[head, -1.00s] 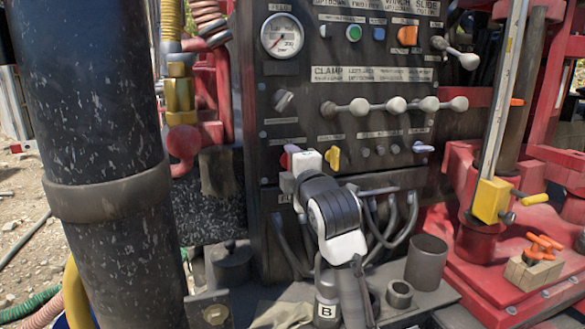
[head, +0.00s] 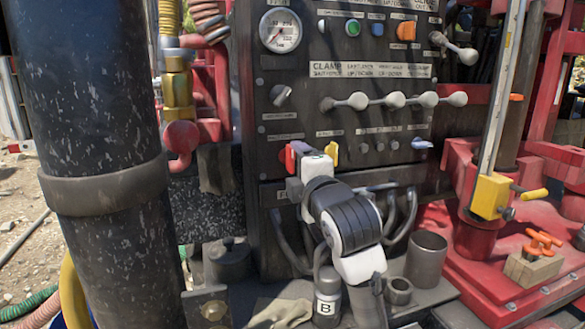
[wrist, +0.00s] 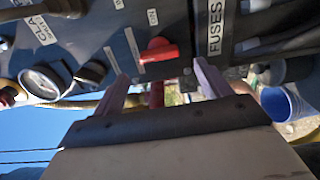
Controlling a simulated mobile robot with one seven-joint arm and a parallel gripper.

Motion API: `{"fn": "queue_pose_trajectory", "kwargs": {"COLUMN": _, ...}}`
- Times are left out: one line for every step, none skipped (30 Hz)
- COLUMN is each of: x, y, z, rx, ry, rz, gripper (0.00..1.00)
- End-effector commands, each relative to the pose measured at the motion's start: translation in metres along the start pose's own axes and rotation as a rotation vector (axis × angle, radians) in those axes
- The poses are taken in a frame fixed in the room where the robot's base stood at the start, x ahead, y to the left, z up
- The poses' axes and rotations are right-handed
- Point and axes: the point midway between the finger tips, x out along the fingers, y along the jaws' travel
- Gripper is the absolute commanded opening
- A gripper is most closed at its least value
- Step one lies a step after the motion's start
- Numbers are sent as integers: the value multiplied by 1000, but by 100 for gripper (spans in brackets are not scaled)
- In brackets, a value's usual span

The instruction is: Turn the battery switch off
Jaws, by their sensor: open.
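The battery switch is a red handle on the dark control panel. In the wrist view the red handle (wrist: 157,52) lies ahead of my gripper (wrist: 160,73), roughly between its two fingertips, beside an "ON" label. The fingers are apart and nothing is held. Whether a fingertip touches the handle I cannot tell. In the head view a red part (head: 289,158) shows at the left of my gripper (head: 303,153), at the panel's lower left. My gripper and wrist hide the rest of it.
A yellow switch (head: 331,153) sits just right of my gripper, partly hidden. Knobbed levers (head: 395,101) and a pressure gauge (head: 281,30) are higher on the panel. Cables (head: 400,220) loop below. A "FUSES" label (wrist: 215,28) is right of the handle. A thick black column (head: 95,120) stands left.

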Motion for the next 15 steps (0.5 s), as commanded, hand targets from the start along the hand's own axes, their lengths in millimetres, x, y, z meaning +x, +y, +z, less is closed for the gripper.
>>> {"fn": "queue_pose_trajectory", "kwargs": {"x": -13, "y": -2, "z": 1, "rx": -1, "ry": -2, "rz": 4, "gripper": 76}}
{"fn": "queue_pose_trajectory", "kwargs": {"x": -20, "y": -2, "z": 1, "rx": 0, "ry": -3, "rz": 3, "gripper": 76}}
{"fn": "queue_pose_trajectory", "kwargs": {"x": -29, "y": -2, "z": 1, "rx": -1, "ry": -2, "rz": 3, "gripper": 76}}
{"fn": "queue_pose_trajectory", "kwargs": {"x": -36, "y": -2, "z": 1, "rx": -2, "ry": -3, "rz": 3, "gripper": 76}}
{"fn": "queue_pose_trajectory", "kwargs": {"x": -42, "y": -1, "z": 1, "rx": -2, "ry": -3, "rz": 3, "gripper": 76}}
{"fn": "queue_pose_trajectory", "kwargs": {"x": -50, "y": -1, "z": 0, "rx": -1, "ry": -1, "rz": 2, "gripper": 76}}
{"fn": "queue_pose_trajectory", "kwargs": {"x": -55, "y": -1, "z": 1, "rx": -1, "ry": -2, "rz": 2, "gripper": 76}}
{"fn": "queue_pose_trajectory", "kwargs": {"x": -60, "y": -1, "z": 1, "rx": -1, "ry": -3, "rz": 2, "gripper": 76}}
{"fn": "queue_pose_trajectory", "kwargs": {"x": -66, "y": -1, "z": 0, "rx": 0, "ry": -1, "rz": 1, "gripper": 76}}
{"fn": "queue_pose_trajectory", "kwargs": {"x": -69, "y": -1, "z": 0, "rx": 0, "ry": -1, "rz": 1, "gripper": 76}}
{"fn": "queue_pose_trajectory", "kwargs": {"x": -72, "y": -1, "z": 0, "rx": 0, "ry": -1, "rz": 1, "gripper": 76}}
{"fn": "queue_pose_trajectory", "kwargs": {"x": -76, "y": -1, "z": 0, "rx": 0, "ry": 0, "rz": 1, "gripper": 76}}
{"fn": "queue_pose_trajectory", "kwargs": {"x": -78, "y": -1, "z": 0, "rx": 0, "ry": 0, "rz": 1, "gripper": 76}}
{"fn": "queue_pose_trajectory", "kwargs": {"x": -80, "y": -1, "z": 0, "rx": 0, "ry": 0, "rz": 0, "gripper": 76}}
{"fn": "queue_pose_trajectory", "kwargs": {"x": -82, "y": -1, "z": 0, "rx": 0, "ry": 0, "rz": -1, "gripper": 76}}
